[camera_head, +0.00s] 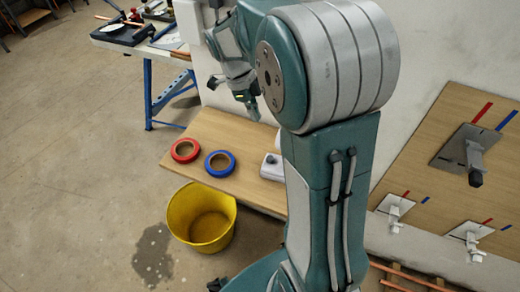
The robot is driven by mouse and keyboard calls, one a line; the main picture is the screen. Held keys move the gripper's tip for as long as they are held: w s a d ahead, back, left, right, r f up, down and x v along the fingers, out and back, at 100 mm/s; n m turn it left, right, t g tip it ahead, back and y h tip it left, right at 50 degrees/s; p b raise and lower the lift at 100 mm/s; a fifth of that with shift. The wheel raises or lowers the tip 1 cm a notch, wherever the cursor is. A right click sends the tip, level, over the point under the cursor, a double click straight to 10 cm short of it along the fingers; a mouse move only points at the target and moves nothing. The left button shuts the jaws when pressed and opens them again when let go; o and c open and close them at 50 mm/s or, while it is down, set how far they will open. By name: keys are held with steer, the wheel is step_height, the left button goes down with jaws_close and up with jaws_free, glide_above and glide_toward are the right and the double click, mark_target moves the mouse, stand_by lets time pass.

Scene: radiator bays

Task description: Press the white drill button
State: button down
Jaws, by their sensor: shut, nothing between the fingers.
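A small white box (271,167) with a dark spot on top sits on the wooden shelf, beside my arm. I cannot tell whether it is the white drill button, and no drill is clearly recognisable. A white rounded shape (278,142) behind it is mostly hidden by my arm. My gripper (251,112) points down, shut and empty, above the back part of the shelf. It appears apart from the white box. My large arm link covers the right part of the shelf.
The wooden shelf (225,132) also holds a red tape roll (185,150) and a blue tape roll (220,163). A yellow bucket (202,222) stands below, near a wet patch (153,257). A workbench (150,52) is at back left. Valve fittings (464,150) stick out from a wooden panel at right.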

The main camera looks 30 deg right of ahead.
mark_target(270, 158)
steer(key=shift+d, duration=0.1)
steer(key=x, duration=1.3)
steer(key=shift+w+a+f, duration=0.2)
steer(key=shift+a+f, duration=0.05)
steer(key=shift+f, duration=0.35)
